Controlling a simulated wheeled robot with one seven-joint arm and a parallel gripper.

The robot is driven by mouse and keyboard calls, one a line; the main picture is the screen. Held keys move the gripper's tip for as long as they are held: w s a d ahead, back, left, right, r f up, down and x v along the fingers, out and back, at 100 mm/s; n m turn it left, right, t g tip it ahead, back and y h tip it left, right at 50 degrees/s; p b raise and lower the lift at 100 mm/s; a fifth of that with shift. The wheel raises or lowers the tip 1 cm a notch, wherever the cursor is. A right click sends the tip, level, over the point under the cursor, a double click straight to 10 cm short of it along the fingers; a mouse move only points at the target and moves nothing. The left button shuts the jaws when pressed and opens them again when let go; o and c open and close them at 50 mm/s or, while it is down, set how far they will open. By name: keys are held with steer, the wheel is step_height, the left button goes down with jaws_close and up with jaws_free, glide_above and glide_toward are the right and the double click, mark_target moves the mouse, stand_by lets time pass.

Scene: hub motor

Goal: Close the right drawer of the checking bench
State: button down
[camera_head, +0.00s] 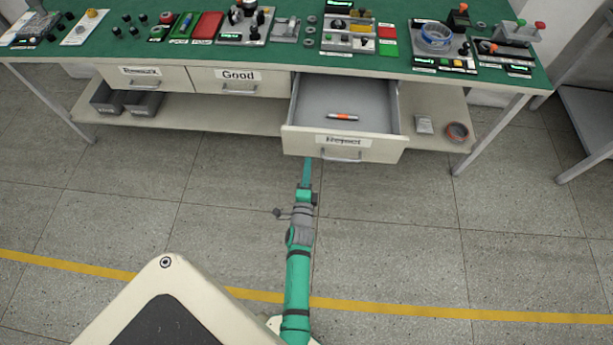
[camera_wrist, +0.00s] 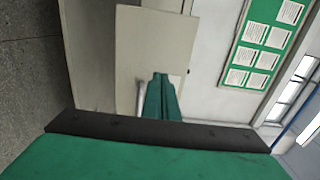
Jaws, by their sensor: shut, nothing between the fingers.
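The checking bench (camera_head: 275,55) has a green top and drawers below it. The right drawer (camera_head: 295,141), labelled "Reject", stands pulled well out. An orange and grey pen-like item (camera_head: 342,117) lies in it. Its bar handle (camera_head: 342,157) is on the front, below the label. My gripper (camera_head: 307,163) is shut and empty, close to the left part of the drawer front. In the wrist view the shut fingers (camera_wrist: 160,78) point at the drawer front (camera_wrist: 150,40), beside the handle (camera_wrist: 140,92) and over part of the label. I cannot tell whether they touch it.
The "Good" drawer (camera_head: 238,88) and the left drawer (camera_head: 145,83) are shut. Grey bins (camera_head: 125,101) and a roll of tape (camera_head: 457,132) are on the lower shelf. The floor (camera_head: 420,220) before the bench is clear, with a yellow line (camera_head: 450,312) across it.

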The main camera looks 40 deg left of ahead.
mark_target(311, 142)
steer(key=x, duration=0.6)
steer(key=shift+w+a, duration=0.15)
steer(key=shift+w, duration=0.15)
steer(key=shift+w, duration=0.1)
